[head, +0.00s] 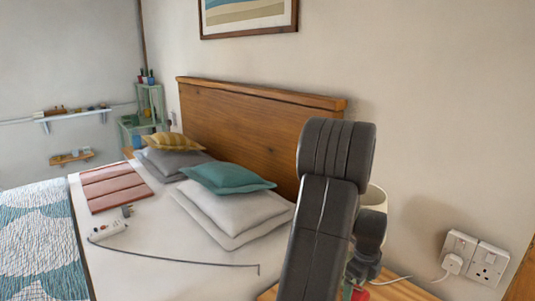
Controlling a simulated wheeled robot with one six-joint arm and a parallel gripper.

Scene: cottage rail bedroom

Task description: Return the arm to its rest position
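My arm (325,215) rises from the bottom of the head view, right of the middle, as thick dark grey links with a rounded joint at the top. A second, smaller dark part of my arm shows to the right of it, lower down. My gripper's fingers cannot be made out, so I cannot tell whether it is open or shut or holds anything. The arm hides part of the bedside area and the right end of the headboard.
Behind my arm are a cream lampshade-like object (376,198) and a wooden surface (395,290). The bed (150,265) with pillows (240,212) and headboard (250,125) lies left. A power strip (108,229) and cable lie on it. Sockets (487,265) are on the right wall.

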